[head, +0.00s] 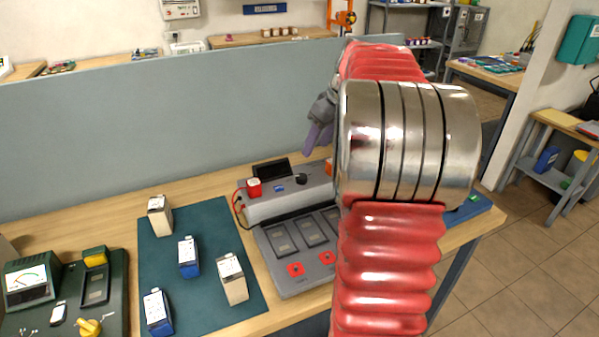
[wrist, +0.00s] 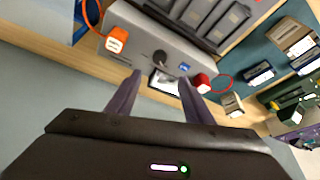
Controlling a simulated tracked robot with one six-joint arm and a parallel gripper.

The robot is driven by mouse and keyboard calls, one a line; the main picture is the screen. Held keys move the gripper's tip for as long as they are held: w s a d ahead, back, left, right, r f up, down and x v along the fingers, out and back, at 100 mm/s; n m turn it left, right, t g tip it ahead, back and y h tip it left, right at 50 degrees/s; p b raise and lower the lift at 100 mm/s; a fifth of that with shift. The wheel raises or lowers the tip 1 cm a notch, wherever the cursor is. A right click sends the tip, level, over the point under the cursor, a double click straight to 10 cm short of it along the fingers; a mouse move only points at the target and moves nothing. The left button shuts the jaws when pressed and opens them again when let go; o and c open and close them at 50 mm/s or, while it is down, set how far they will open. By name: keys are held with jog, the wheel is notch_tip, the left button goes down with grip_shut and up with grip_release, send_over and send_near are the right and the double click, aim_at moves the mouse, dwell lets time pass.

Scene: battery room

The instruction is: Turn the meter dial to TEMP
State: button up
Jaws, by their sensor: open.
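The grey bench unit (head: 270,208) stands behind a row of slots on the table. It has a black dial (head: 301,179) on top and a dark tilted screen (head: 272,169) behind it. In the wrist view the dial (wrist: 160,57) lies just beyond my open, empty fingertips (wrist: 160,76), apart from them. The dial's markings are too small to read. In the head view my gripper (head: 318,138) hangs above and behind the unit's right side, partly hidden by my arm. A green device with a needle gauge (head: 26,286) and a yellow knob (head: 88,327) sits at the lower left.
A red block (head: 254,187) and an orange block (wrist: 116,40) flank the dial, with cables. Several small batteries stand on the dark green mat (head: 205,222). A grey partition (head: 160,130) rises behind the table. My arm hides the table's right part.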

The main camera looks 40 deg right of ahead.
aim_at(302, 176)
jog(key=shift+f, duration=0.1)
dwell(0.3)
jog(key=x, duration=1.3)
jog(key=shift+w+f, duration=0.15)
jog(key=shift+f, duration=0.2)
jog(key=c, duration=1)
